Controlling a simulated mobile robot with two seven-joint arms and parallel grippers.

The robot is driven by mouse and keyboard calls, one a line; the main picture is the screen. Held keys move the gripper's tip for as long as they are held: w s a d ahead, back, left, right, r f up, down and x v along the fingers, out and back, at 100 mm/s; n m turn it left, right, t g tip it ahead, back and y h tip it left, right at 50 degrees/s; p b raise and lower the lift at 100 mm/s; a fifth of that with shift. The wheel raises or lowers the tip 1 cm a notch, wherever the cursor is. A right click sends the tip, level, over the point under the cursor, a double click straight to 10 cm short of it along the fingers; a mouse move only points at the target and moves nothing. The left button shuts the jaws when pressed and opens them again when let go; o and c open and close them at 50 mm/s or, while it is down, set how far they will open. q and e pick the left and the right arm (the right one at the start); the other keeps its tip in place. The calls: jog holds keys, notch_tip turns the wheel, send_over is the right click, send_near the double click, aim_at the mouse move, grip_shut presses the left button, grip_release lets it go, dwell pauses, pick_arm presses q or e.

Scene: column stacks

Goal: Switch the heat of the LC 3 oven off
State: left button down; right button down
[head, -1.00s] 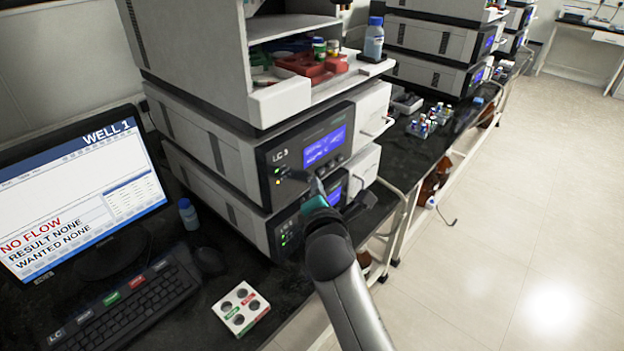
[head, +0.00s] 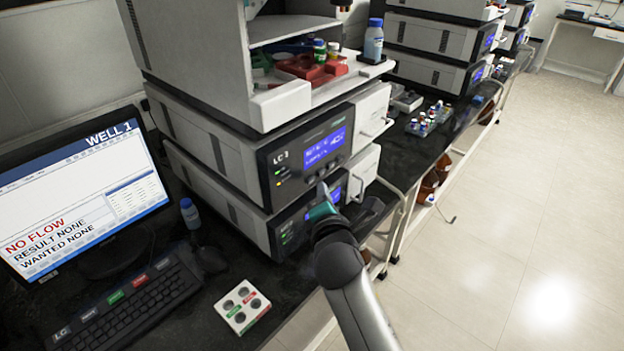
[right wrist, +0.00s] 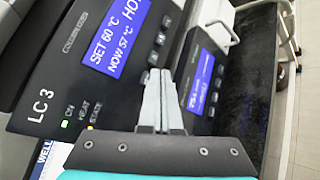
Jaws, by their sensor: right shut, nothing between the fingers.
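The LC 3 oven (head: 290,160) is the dark-fronted box above another module in the stack. Its blue display (right wrist: 112,40) reads SET 60 °C, NOW 57 °C and the start of HOT, cut off by the frame edge. Small buttons (right wrist: 160,39) line the display's edge. Lights sit by the labels ON, HEAT and STATE; a green one (right wrist: 65,124) and an amber one are lit. My right gripper (head: 321,187) is shut and empty, just in front of the oven's lower edge. Its fingertips (right wrist: 158,76) appear near the buttons; contact cannot be told. My left gripper is out of view.
A lower module (head: 300,222) with a blue display sits under the oven. A monitor (head: 80,185) reading NO FLOW, a keyboard (head: 125,310) and a white block with round wells (head: 243,306) stand left. Open floor lies right.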

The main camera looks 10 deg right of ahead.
jog(key=s+d+p, duration=0.1)
jog(key=s, duration=0.1)
jog(key=s+d+p, duration=0.2)
dwell(0.3)
dwell(0.5)
jog(key=s+f+m+g+y+b, duration=0.1)
jog(key=s+f+m+g, duration=0.3)
jog(key=f, duration=0.6)
jog(key=s+f+m+g, duration=0.15)
jog(key=s+f, duration=0.35)
jog(key=f, duration=0.6)
jog(key=s+f+m+g+y+b, duration=0.1)
jog(key=s+f+m+g, duration=0.3)
jog(key=f, duration=0.6)
jog(key=s+d+f+m+g, duration=0.1)
jog(key=s+f+m, duration=0.2)
jog(key=s, duration=0.7)
jog(key=s+d+f+m+g+b, duration=0.1)
jog(key=s+f+m, duration=0.3)
jog(key=s+f, duration=0.4)
jog(key=s+d+f+m+g, duration=0.2)
jog(key=s+f, duration=0.4)
jog(key=s, duration=0.7)
jog(key=shift+s+m+g+b, duration=0.3)
jog(key=shift+m+g+b, duration=0.15)
jog(key=shift+m, duration=0.7)
